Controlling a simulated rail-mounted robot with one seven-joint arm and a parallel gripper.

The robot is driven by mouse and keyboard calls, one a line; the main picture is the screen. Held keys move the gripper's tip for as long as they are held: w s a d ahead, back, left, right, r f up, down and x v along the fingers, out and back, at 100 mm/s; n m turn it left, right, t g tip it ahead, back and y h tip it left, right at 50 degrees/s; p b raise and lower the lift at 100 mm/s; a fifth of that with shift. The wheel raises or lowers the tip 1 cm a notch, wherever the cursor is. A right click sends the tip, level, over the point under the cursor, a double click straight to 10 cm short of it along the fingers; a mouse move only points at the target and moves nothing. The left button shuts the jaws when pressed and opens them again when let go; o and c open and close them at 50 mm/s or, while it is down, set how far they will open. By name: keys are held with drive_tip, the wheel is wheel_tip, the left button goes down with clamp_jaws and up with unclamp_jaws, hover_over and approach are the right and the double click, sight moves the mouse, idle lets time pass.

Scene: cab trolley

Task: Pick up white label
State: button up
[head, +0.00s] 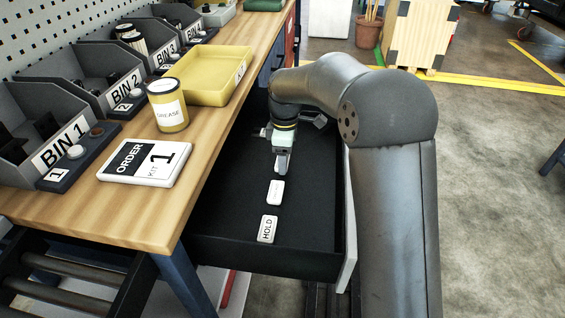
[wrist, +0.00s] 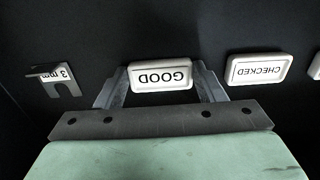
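The task's white label is the small white rectangular block lettered GOOD (wrist: 160,75), seen upside down in the wrist view. It lies on the dark drawer floor, between the two fingers of my gripper (wrist: 161,84). One finger stands close by each short end, and I see no clear contact. In the head view my gripper (head: 283,166) points down low inside the drawer and largely hides this label. A similar white label lettered CHECKED (wrist: 259,68) lies to the right in the wrist view. Another lettered HOLD (head: 268,229) lies nearer the drawer front in the head view.
A grey metal piece marked 3 mm (wrist: 55,78) lies left of my gripper in the wrist view. The open drawer's pale wall (head: 349,225) bounds the right. The wooden bench (head: 120,215) at left carries bins, a yellow tray (head: 212,90) and a grease can (head: 167,107).

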drive_tip(key=shift+c, duration=1)
drive_tip(key=shift+r, duration=0.5)
wheel_tip(320, 180, up, 2)
drive_tip(key=shift+r+p, duration=0.1)
drive_tip(key=shift+p, duration=0.25)
drive_tip(key=s+d+r+p, duration=0.1)
drive_tip(key=s+d+r, duration=0.2)
drive_tip(key=s+r, duration=0.6)
drive_tip(key=s, duration=0.4)
drive_tip(key=shift+s+d+r+p, duration=0.15)
drive_tip(key=shift+s+r+p, duration=0.15)
drive_tip(key=shift+s+r, duration=0.1)
drive_tip(key=shift+w, duration=0.1)
